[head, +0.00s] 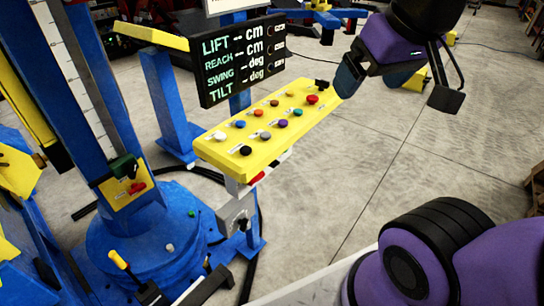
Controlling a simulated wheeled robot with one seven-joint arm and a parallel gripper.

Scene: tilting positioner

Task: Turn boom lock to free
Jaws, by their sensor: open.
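No part carries a readable boom lock label, so I cannot tell which control it is. A red lever (137,188) sits on a yellow plate (128,203) low on the blue column at left. A yellow-handled lever (119,260) sticks up at the lower left, by the round blue base. A red handle (257,177) shows under the yellow button panel (228,160). My gripper (398,88) is at the upper right, open and empty, its fingers spread wide. It is right of the button panel, apart from all these levers.
The black display (240,60) lists lift, reach, swing and tilt with dashes for values. The panel carries several coloured buttons. The blue column (80,80) with a scale and the round blue base (150,235) fill the left. Open concrete floor (400,150) lies right of the panel.

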